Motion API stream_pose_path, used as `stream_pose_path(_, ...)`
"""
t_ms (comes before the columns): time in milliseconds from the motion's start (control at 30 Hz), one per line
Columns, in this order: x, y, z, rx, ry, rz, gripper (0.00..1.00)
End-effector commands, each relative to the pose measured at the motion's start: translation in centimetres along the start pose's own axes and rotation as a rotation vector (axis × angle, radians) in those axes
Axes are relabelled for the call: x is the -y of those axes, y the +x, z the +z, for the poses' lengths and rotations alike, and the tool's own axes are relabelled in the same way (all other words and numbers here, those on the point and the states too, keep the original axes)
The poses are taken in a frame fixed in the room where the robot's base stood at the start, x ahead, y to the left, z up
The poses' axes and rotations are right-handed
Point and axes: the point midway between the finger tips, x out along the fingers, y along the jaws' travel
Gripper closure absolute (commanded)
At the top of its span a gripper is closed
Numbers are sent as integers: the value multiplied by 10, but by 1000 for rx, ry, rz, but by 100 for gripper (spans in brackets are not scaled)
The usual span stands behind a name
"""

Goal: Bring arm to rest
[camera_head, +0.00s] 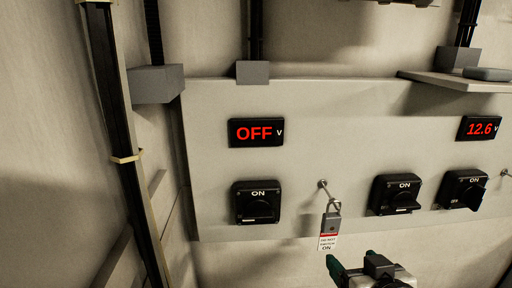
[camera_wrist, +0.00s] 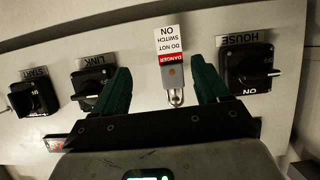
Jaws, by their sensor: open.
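My gripper (camera_head: 362,270) is at the bottom right of the head view, below and right of the padlock. In the wrist view my gripper (camera_wrist: 160,64) shows two dark green fingers, spread apart. A grey padlock (camera_head: 330,222) with a red and white "DO NOT SWITCH ON" tag (camera_head: 327,242) hangs from a peg on the panel. In the upside-down wrist view the padlock (camera_wrist: 173,76) and its "DANGER" tag (camera_wrist: 166,40) appear between the fingers in the picture, with a visible gap to each finger. Nothing is held.
The pale panel (camera_head: 330,120) carries a left rotary switch (camera_head: 256,203), labelled HOUSE in the wrist view, and LINK (camera_wrist: 92,88) and START (camera_wrist: 35,96) switches. Displays read OFF (camera_head: 256,132) and 12.6 (camera_head: 480,128). A shelf (camera_head: 450,84) juts out at upper right.

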Motion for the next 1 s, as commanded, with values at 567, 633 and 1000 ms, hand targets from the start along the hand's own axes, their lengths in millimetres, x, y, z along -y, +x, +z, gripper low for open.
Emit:
stream_pose_path(567,-64,-108,339,938,23,39,25)
stream_pose_path(633,-64,-123,357,999,33,32,25)
stream_pose_path(1000,-62,-141,376,1067,45,23,25)
